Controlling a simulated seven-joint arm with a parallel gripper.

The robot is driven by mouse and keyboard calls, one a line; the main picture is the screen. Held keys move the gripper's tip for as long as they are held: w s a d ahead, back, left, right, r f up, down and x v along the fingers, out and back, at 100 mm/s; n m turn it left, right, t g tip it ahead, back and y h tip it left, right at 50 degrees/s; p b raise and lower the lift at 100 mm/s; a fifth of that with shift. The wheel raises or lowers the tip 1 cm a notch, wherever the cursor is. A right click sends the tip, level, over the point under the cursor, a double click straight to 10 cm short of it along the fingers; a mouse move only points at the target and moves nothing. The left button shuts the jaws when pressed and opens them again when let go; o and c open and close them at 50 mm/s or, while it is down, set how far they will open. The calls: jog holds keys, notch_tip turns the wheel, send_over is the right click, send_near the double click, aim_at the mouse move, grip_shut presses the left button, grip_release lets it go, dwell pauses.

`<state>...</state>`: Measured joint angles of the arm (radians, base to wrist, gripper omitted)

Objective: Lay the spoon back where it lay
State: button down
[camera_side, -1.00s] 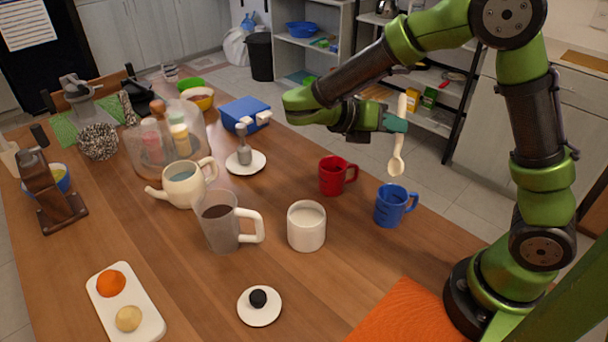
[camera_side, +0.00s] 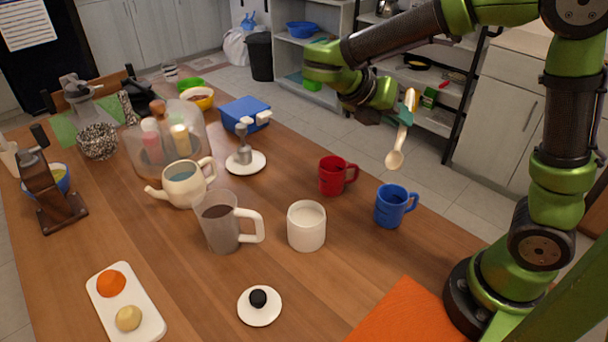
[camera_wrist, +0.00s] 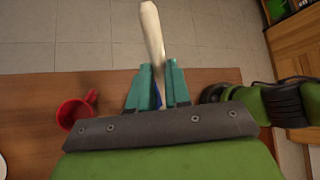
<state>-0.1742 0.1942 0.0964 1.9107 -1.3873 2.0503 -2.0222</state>
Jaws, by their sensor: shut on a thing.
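The cream-coloured spoon (camera_side: 396,153) is held upright and slightly tilted, bowl down, above the far right edge of the table. My gripper (camera_side: 405,117) is shut on its handle with teal fingers. In the wrist view, the spoon (camera_wrist: 152,32) sticks out between the teal fingertips of my gripper (camera_wrist: 158,84). In the side view, the spoon's bowl hangs above and behind the blue mug (camera_side: 391,207), apart from it. The red mug (camera_side: 333,177) stands to the left of the blue mug.
A white canister (camera_side: 306,228), a clear pitcher (camera_side: 218,225) and a cream teapot (camera_side: 183,184) stand left of the mugs. A white saucer (camera_side: 259,313) with a black item lies at the front. Bare wood shows around the mugs.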

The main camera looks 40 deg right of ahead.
jog(key=s+a+f+n+t+y, duration=0.5)
jog(key=a+f+n, duration=0.2)
jog(key=a+f, duration=0.2)
jog(key=n+g+y, duration=0.1)
jog(key=n+y, duration=0.3)
jog(key=y, duration=0.1)
send_near(338, 272)
notch_tip(338, 272, down, 6)
jog(key=shift+a, duration=0.1)
jog(key=shift+f, duration=0.1)
jog(key=c, duration=1.1)
grip_release()
jog(key=shift+w, duration=0.1)
